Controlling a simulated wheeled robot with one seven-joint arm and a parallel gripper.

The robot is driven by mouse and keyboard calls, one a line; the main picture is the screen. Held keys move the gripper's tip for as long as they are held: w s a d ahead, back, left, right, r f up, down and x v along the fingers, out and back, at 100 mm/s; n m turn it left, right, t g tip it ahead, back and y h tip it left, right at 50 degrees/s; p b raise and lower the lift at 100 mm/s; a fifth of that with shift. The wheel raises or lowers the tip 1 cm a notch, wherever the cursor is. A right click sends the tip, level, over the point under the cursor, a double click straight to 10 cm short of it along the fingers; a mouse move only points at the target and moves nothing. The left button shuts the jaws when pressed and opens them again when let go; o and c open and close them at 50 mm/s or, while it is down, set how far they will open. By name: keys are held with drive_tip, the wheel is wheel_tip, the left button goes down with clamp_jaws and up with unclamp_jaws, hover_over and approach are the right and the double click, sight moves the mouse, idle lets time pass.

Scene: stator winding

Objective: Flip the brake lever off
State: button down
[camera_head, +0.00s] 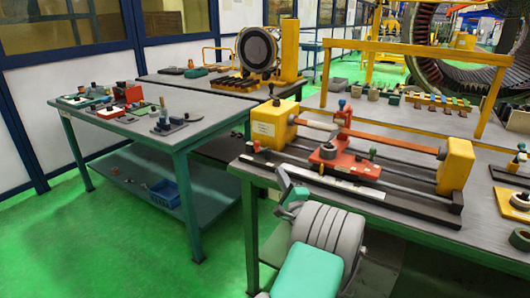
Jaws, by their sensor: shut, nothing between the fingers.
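No part is clearly marked as the brake lever. My gripper (283,180) is small in view at the bench's front edge, below the yellow end block and apart from these levers. It is shut and empty; its fingertips are hard to make out.
The left table (205,108) carries a red box (133,92), small parts and a dark fixture with an upright handle (164,108). A blue crate (165,192) sits on its lower shelf. A yellow frame (415,48) spans the right bench. Green floor (120,250) is clear at left.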

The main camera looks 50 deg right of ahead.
drive_tip(key=p, duration=0.1)
approach(263, 150)
drive_tip(key=d+r, duration=0.1)
drive_tip(key=w+d, duration=0.1)
drive_tip(key=d+r, duration=0.1)
drive_tip(key=shift+w+r, duration=0.3)
drive_tip(key=w, duration=0.1)
drive_tip(key=w+r, duration=0.1)
drive_tip(key=w, duration=0.1)
drive_tip(key=shift+a+r+p, duration=0.15)
drive_tip(key=shift+a+p, duration=0.2)
drive_tip(key=shift+p, duration=0.05)
drive_tip(key=shift+w, duration=0.2)
drive_tip(key=shift+d, duration=0.1)
